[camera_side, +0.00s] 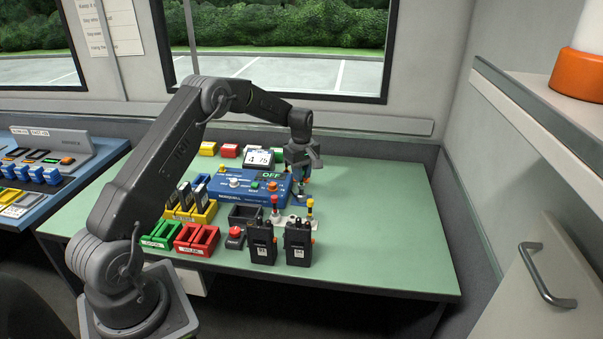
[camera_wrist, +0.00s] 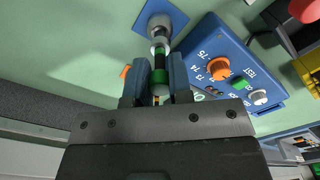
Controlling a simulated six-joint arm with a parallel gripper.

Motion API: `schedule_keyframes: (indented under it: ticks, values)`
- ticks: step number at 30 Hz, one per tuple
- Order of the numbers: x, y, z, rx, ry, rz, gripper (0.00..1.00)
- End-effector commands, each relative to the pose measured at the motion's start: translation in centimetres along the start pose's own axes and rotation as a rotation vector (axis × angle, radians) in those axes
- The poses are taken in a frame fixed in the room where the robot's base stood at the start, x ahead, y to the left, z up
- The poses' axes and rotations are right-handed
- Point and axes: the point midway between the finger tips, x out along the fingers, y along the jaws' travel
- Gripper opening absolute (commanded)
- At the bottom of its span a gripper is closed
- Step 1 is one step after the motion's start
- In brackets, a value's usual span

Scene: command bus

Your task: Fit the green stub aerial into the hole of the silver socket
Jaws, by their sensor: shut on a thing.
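My gripper (camera_wrist: 159,88) is shut on the green stub aerial (camera_wrist: 160,76), which shows as a green band with dark parts between the fingers. The silver socket (camera_wrist: 158,22) stands on a small blue plate (camera_wrist: 174,11) straight ahead of the aerial in the wrist view. A silver piece lies between the green band and the socket. I cannot tell whether the aerial's end is in the hole, which is hidden. In the side view my gripper (camera_side: 303,177) points down just over the blue plate (camera_side: 297,198), at the right of the blue console.
The blue console (camera_side: 238,188) with knobs and an OFF display stands close to the left. Red-tipped (camera_side: 274,202) and yellow-tipped (camera_side: 310,207) pieces stand upright nearby, behind two black radios (camera_side: 262,243). Coloured bins (camera_side: 197,239) are at front left. The green table's right side is clear.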

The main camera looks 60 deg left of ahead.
Motion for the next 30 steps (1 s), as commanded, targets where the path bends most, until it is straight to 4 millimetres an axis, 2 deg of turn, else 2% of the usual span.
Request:
schedule_keyframes:
  ticks: [16, 30]
  values:
    - [0.1, 0.0, 0.0, 0.000, 0.000, 0.000, 0.00]
    - [1.2, 0.0, 0.0, 0.000, 0.000, 0.000, 0.00]
